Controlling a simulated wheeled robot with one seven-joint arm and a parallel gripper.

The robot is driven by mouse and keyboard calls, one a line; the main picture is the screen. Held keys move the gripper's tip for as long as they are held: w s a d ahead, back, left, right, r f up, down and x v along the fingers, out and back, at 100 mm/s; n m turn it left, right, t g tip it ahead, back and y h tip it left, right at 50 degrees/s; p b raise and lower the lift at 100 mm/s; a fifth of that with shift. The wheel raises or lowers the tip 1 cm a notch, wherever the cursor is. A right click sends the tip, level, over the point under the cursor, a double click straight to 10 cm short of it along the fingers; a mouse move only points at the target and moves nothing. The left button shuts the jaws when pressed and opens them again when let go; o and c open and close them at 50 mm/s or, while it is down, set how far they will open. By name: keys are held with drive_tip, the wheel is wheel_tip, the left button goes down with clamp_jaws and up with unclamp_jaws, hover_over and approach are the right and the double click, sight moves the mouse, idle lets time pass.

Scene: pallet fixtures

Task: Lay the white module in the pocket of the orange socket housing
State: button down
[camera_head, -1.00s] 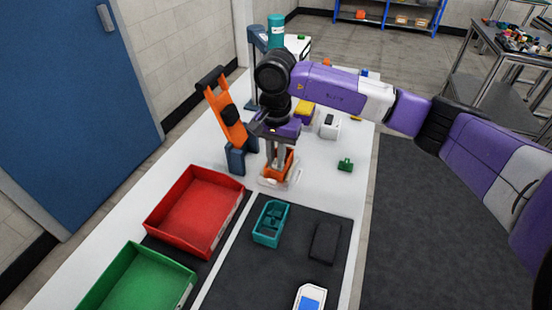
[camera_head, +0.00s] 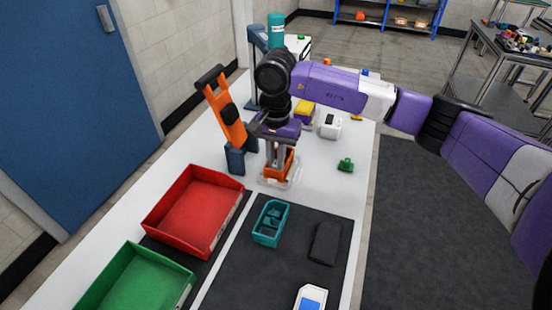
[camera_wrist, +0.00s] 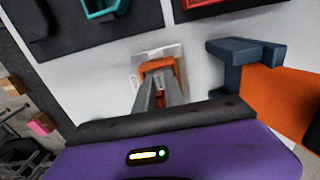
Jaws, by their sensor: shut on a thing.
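The orange socket housing (camera_head: 286,166) sits on a clear, pale base plate (camera_head: 272,183) on the white table. It also shows in the wrist view (camera_wrist: 154,66), on its pale plate. My gripper (camera_head: 275,160) points down over the housing, with its fingertips at or inside the housing's opening. In the wrist view, my gripper's fingers (camera_wrist: 160,82) are close together and reach down to the housing. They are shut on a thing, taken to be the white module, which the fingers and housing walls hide. I cannot tell how deep it sits in the pocket.
An orange lever on a blue stand (camera_head: 235,160) rises close left of the housing. A red bin (camera_head: 197,250), a green bin (camera_head: 140,283) and a teal tray (camera_head: 258,236) lie nearer. A white device (camera_head: 331,132) and a green part (camera_head: 346,164) stand to the right.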

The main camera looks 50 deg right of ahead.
drive_tip(key=shift+f+b, duration=0.55)
drive_tip(key=shift+b, duration=0.05)
idle(0.4)
drive_tip(key=c, duration=1.7)
unclamp_jaws()
drive_tip(key=shift+c, duration=0.2)
drive_tip(key=shift+r, duration=0.15)
drive_tip(key=shift+r+p, duration=0.55)
drive_tip(key=shift+r, duration=0.6)
drive_tip(key=o, duration=0.6)
drive_tip(key=shift+c, duration=0.2)
